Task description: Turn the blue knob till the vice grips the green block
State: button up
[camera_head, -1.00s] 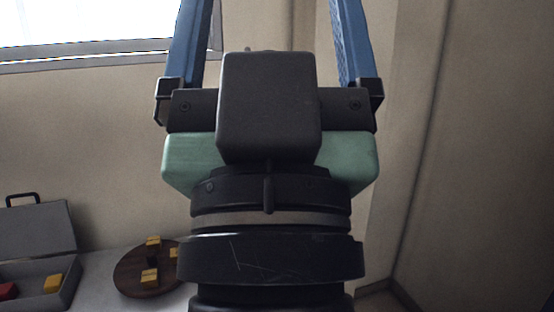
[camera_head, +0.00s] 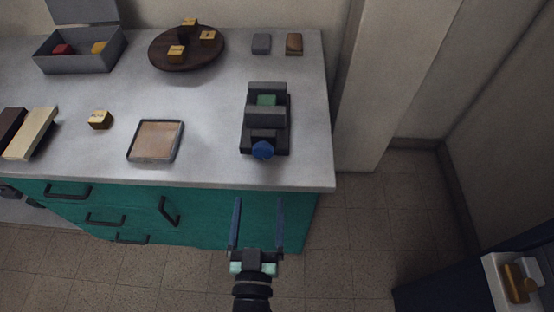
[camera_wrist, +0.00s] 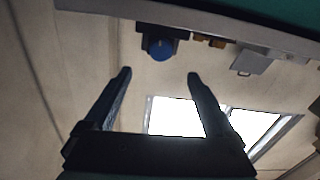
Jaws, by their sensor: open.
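The dark vice (camera_head: 265,118) stands near the right end of the grey counter. The green block (camera_head: 266,100) sits between its jaws; I cannot tell whether both jaws touch it. The blue knob (camera_head: 263,150) is on the vice's front, close to the counter's front edge. In the wrist view the blue knob (camera_wrist: 160,48) shows beyond my fingertips, roughly between them in width. My gripper (camera_head: 259,203) is open and empty, in front of the counter and apart from the knob. Its two blue fingers also show in the wrist view (camera_wrist: 160,75).
The counter (camera_head: 215,110) has teal drawers (camera_head: 200,215) with dark handles below. Open floor (camera_head: 380,215) lies to the right.

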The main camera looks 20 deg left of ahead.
aim_at(262, 155)
jog(key=x, duration=1.2)
jog(key=shift+w+a+f+b, duration=0.1)
jog(key=shift+w+a+b, duration=0.1)
jog(key=shift+w+b, duration=0.2)
jog(key=c, duration=1.4)
jog(key=shift+o, duration=0.2)
jog(key=shift+m, duration=0.4)
jog(key=m, duration=0.2)
jog(key=shift+m, duration=0.3)
jog(key=shift+m+b, duration=0.45)
jog(key=shift+m, duration=1.05)
jog(key=o, duration=1.4)
jog(key=shift+c, duration=0.2)
